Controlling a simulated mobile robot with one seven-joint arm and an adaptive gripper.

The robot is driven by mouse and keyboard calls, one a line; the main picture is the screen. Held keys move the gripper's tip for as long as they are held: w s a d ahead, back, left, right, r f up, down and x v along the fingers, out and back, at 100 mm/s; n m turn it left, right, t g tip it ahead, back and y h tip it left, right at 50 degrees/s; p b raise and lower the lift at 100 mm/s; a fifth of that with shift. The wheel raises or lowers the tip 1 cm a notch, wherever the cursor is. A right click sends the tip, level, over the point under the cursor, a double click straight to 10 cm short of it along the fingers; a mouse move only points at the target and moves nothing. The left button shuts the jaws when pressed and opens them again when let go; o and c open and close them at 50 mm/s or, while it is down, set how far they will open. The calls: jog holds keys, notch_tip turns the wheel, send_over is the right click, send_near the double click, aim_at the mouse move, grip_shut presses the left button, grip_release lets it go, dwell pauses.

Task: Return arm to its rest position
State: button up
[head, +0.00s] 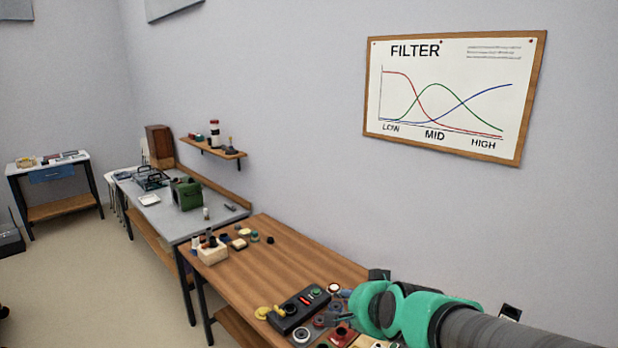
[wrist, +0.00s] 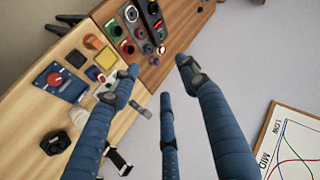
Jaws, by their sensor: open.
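My arm (head: 425,318), teal and dark grey, reaches in from the lower right of the head view over the near end of the wooden bench. In the wrist view my gripper (wrist: 160,72) shows long dark blue fingers spread apart. Nothing is between them. The fingers are above the bench edge, with wall and small bench parts behind them. In the head view the fingers are hard to make out against the parts.
The wooden bench (head: 277,256) holds a dark control box (head: 300,308), several small parts and a pale block (head: 212,252). A grey bench (head: 170,220) with a green case (head: 187,194) stands beyond. The wall carries a filter poster (head: 450,95) and a shelf (head: 212,149).

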jog(key=s+d+r+n+g, duration=0.1)
jog(key=s+d+n, duration=0.1)
jog(key=s, duration=0.6)
jog(key=s+d+r+n+g+h, duration=0.1)
jog(key=s+d+r+n, duration=0.1)
jog(key=s+d, duration=0.3)
jog(key=s+d+r+n+g+h, duration=0.1)
jog(key=s+d, duration=0.3)
jog(key=s, duration=0.8)
jog(key=shift+r+n+g, duration=0.25)
jog(key=shift+n+g, duration=0.25)
jog(key=shift+n, duration=0.3)
